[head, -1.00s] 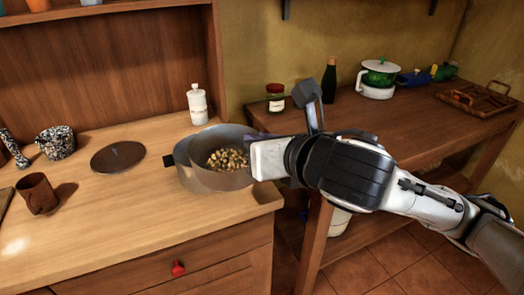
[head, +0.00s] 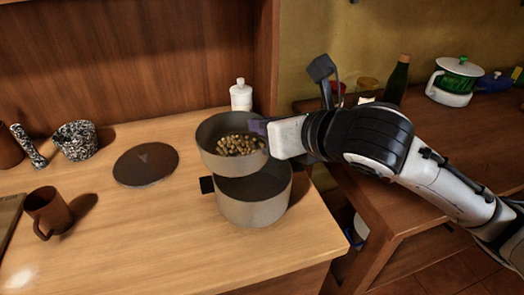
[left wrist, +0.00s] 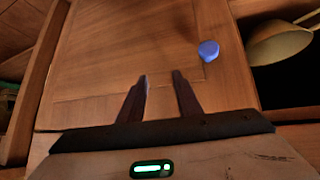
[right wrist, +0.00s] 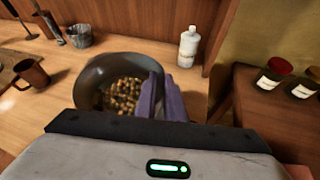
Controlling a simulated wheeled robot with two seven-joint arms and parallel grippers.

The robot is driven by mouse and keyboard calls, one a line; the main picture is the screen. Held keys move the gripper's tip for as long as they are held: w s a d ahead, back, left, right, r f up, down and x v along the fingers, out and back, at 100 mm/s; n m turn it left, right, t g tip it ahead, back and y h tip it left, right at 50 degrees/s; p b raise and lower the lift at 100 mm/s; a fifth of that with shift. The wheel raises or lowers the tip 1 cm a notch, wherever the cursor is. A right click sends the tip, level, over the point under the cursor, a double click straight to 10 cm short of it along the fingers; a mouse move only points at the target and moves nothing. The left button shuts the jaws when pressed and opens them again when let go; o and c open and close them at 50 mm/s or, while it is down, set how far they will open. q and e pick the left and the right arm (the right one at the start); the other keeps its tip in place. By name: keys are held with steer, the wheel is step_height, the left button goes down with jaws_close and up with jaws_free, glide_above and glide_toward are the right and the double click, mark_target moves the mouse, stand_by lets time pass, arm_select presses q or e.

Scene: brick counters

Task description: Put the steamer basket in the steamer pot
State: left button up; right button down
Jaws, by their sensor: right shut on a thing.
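The steamer basket (head: 215,147) is a grey round pan with small brownish-yellow pieces inside. My right gripper (head: 268,133) is shut on its right rim and holds it raised. The purple fingers (right wrist: 160,98) and the basket (right wrist: 95,85) also show in the right wrist view. The steamer pot (head: 255,207), grey with a dark side handle, stands on the counter. In the head view the basket overlaps the pot's back left rim, and the pot's dark inside partly shows. My left gripper (left wrist: 160,80) is open and empty, facing a wooden cabinet door.
A dark round lid (head: 146,164), brown mug (head: 47,211), speckled mortar (head: 75,140) and white bottle (head: 241,95) stand on the wooden counter (head: 140,245). A side table (head: 430,150) at right holds jars, a green bottle and a white-green pot. A blue knob (left wrist: 208,50) is near my left gripper.

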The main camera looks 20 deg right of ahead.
step_height(320, 180, down, 5)
steer(key=shift+r+b, duration=0.2)
steer(key=shift+b, duration=0.25)
steer(key=shift+w+f, duration=0.1)
steer(key=shift+f, duration=0.3)
steer(key=c, duration=1.8)
jaws_free()
